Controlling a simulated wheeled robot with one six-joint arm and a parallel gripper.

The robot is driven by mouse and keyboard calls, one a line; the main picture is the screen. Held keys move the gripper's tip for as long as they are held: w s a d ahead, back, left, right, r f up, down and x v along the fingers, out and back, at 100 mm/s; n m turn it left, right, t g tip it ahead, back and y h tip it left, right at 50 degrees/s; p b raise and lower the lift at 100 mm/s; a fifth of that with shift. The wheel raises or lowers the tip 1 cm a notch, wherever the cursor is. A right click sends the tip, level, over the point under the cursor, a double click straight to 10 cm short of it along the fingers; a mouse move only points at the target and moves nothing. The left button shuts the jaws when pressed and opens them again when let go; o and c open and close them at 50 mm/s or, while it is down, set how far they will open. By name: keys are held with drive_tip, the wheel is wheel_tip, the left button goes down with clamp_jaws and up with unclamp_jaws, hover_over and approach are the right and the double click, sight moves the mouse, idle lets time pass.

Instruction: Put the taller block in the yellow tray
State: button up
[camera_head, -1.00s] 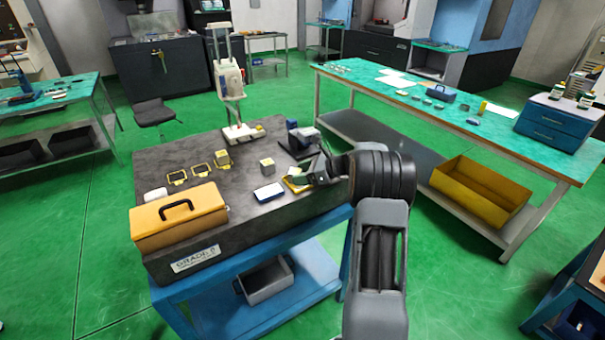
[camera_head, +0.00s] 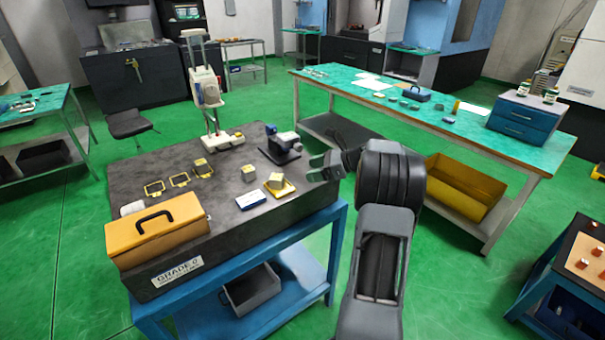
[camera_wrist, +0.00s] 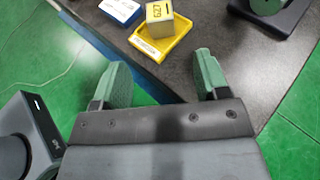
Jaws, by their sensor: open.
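The yellow tray (camera_head: 284,192) lies near the right edge of the dark stone plate, and a block (camera_head: 276,181) sits in it. The block looks slightly turned in the tray. Another block (camera_head: 249,174), grey and yellowish, stands on the plate to the left of the tray. My gripper (camera_head: 318,168) is open and empty, to the right of the tray and apart from it. Its fingers (camera_wrist: 162,72) show nothing between them.
A blue and white box (camera_head: 250,199) lies left of the tray. Yellow frames (camera_head: 179,180), an orange toolbox (camera_head: 155,230) and a height stand (camera_head: 205,95) are on the plate. A dark-based instrument (camera_head: 281,152) stands behind the tray.

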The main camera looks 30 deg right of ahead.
drive_tip(key=s+a+r+n+g+h, duration=0.1)
drive_tip(key=s+a+n+g+h, duration=0.15)
drive_tip(key=s+a+n, duration=0.5)
drive_tip(key=s+a+r+n+g+h, duration=0.1)
drive_tip(key=s+a+n+g+h, duration=0.3)
drive_tip(key=a, duration=0.6)
drive_tip(key=s+a+f+n+t+h, duration=0.2)
drive_tip(key=s+a+f+n+h, duration=0.1)
drive_tip(key=s+n, duration=0.9)
drive_tip(key=shift+a+n+h, duration=0.55)
drive_tip(key=shift+a+n, duration=0.3)
drive_tip(key=shift+n, duration=0.3)
drive_tip(key=shift+r+p, duration=0.35)
drive_tip(key=shift+r, duration=0.1)
